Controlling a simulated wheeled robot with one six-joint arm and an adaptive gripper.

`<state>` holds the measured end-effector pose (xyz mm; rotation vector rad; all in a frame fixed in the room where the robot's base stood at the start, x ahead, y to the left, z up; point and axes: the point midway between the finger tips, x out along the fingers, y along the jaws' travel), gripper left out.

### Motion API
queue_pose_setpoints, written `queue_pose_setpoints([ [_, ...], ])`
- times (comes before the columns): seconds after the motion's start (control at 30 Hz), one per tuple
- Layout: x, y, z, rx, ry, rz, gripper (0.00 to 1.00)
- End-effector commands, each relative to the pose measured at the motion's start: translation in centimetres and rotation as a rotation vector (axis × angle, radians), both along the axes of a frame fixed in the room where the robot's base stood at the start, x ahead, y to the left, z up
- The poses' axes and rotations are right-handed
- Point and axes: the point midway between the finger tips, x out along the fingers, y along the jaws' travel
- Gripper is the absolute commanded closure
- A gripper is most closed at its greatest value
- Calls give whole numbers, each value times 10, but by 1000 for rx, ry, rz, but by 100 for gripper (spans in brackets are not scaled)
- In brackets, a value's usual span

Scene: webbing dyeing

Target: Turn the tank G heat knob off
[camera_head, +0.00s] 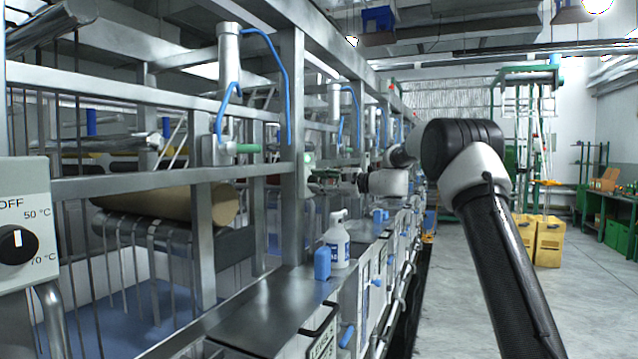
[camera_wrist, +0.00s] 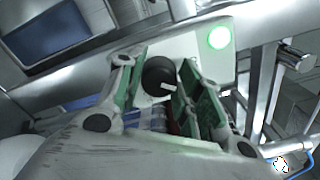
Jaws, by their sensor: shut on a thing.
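In the wrist view a black round knob (camera_wrist: 157,72) with a white pointer mark sits on a pale control panel (camera_wrist: 192,45). A lit green lamp (camera_wrist: 219,38) is on the same panel. The green-padded fingers of my gripper (camera_wrist: 164,78) are on both sides of the knob, shut on it. The panel's lettering and tank letter cannot be read here. In the head view my gripper (camera_head: 326,182) is small and far off, reaching left to the tank line; the knob it holds is hidden there.
A nearer control box (camera_head: 28,205) with another black knob (camera_head: 18,245), marked OFF, 50 °C and 70 °C, stands at the left. Yellow bins (camera_head: 548,240) stand on the open floor at right.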

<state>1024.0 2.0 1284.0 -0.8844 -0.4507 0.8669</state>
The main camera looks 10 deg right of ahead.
Motion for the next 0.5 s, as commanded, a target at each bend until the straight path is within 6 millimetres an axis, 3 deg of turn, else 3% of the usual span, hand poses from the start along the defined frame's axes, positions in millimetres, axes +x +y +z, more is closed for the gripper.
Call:
queue_pose_setpoints([
  [0.5,-1,0,-2,-261,-356,1,88],
])
